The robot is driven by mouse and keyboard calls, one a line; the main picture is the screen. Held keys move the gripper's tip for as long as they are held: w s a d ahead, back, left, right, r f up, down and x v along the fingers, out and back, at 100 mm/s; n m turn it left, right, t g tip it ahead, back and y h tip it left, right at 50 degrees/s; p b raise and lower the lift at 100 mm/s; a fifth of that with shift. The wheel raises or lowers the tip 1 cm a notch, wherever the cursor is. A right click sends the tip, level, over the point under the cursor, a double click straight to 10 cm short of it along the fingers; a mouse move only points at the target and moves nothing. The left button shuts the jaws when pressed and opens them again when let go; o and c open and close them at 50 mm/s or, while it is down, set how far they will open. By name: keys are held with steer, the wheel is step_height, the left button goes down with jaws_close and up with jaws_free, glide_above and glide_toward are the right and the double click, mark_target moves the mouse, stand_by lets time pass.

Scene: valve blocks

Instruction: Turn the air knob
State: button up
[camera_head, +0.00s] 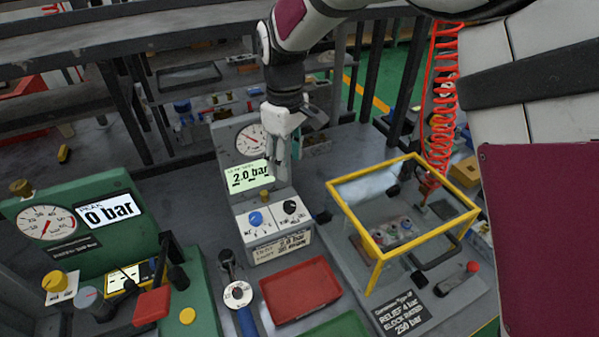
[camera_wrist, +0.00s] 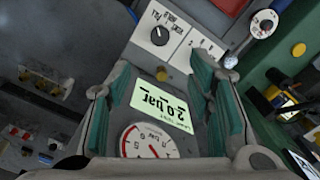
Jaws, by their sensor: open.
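A grey panel unit shows a gauge (camera_head: 251,140) and a lit display (camera_head: 249,175) reading 2.0 bar. On its sloped front are a blue knob (camera_head: 256,218) at left and a black knob (camera_head: 290,207) with a white pointer at right. I cannot read which is labelled air. My gripper (camera_head: 281,160) is open and empty, pointing down in front of the panel, above and behind the knobs, apart from them. In the wrist view, my gripper (camera_wrist: 160,62) has its teal fingers spread either side of the display (camera_wrist: 160,104). The black knob (camera_wrist: 159,36) lies beyond them; the blue knob is not visible there.
A red tray (camera_head: 301,291) lies in front of the panel. A yellow-framed clear guard (camera_head: 377,243) stands at right, with a red coiled hose (camera_head: 444,105) behind it. A green unit (camera_head: 85,225) reading 0 bar stands at left. A blue-handled tool (camera_head: 247,320) lies nearby.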

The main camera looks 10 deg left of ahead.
mark_target(289, 204)
step_height(289, 204, down, 13)
steer(key=shift+f+p, duration=0.2)
steer(key=shift+p, duration=0.5)
jaws_close()
